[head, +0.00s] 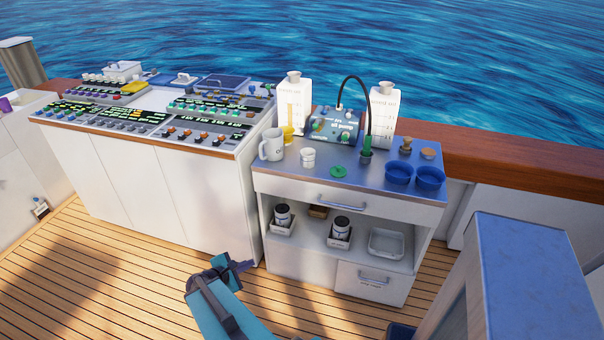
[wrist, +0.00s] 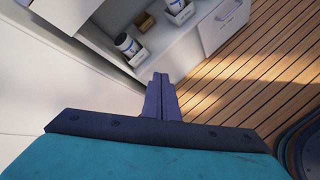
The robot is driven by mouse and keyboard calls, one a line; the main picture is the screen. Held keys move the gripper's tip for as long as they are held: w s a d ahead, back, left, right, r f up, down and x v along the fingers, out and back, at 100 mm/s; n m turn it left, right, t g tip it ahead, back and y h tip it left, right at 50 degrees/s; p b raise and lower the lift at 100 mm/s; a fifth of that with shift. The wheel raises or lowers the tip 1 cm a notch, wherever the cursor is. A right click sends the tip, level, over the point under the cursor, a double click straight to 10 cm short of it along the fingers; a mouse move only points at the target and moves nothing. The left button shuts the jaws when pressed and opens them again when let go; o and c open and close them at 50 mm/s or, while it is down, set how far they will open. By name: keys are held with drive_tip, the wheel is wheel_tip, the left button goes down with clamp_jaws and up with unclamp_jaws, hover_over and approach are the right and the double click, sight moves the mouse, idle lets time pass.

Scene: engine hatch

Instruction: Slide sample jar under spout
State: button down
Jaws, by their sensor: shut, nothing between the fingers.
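A small white jar (head: 308,157) stands upright on the blue-grey top of the cabinet, near its front left. A black hose arches from the control box and comes down at a dark green end piece (head: 367,155), which looks like the spout. The jar is apart from it, to its left. A green disc (head: 339,171) lies flat between them. Two dark-lidded jars (head: 283,214) (head: 341,228) stand on the shelf below; they also show in the wrist view (wrist: 126,44) (wrist: 176,6). My gripper (head: 245,266) is shut and empty, low in front of the cabinet.
A white mug (head: 271,145), the control box (head: 335,125), white bottles (head: 294,102) (head: 383,115) and blue bowls (head: 399,173) (head: 430,178) crowd the cabinet top. A console (head: 150,120) adjoins on the left. The wooden deck (head: 110,270) in front is clear.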

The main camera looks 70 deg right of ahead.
drive_tip(key=s+d+r+n+h, duration=0.2)
drive_tip(key=d+r+n, duration=0.1)
drive_tip(key=d+r, duration=0.3)
drive_tip(key=s+d+r+n+t+h+b, duration=0.1)
drive_tip(key=s+d+r+n+h, duration=0.1)
drive_tip(key=d+r, duration=0.5)
drive_tip(key=s+d+r+n+t+h+b, duration=0.1)
drive_tip(key=s+d+r+n+h, duration=0.2)
drive_tip(key=d, duration=0.6)
wheel_tip(320, 180, up, 3)
drive_tip(key=n, duration=0.2)
drive_tip(key=shift+s+r+n, duration=0.15)
drive_tip(key=shift+s+n, duration=0.15)
drive_tip(key=shift+s, duration=0.05)
drive_tip(key=d+b, duration=0.3)
drive_tip(key=b, duration=0.2)
drive_tip(key=d+b, duration=0.1)
drive_tip(key=b, duration=0.2)
drive_tip(key=shift+f, duration=0.25)
drive_tip(key=d+b, duration=0.1)
drive_tip(key=b, duration=0.6)
drive_tip(key=shift+r, duration=0.1)
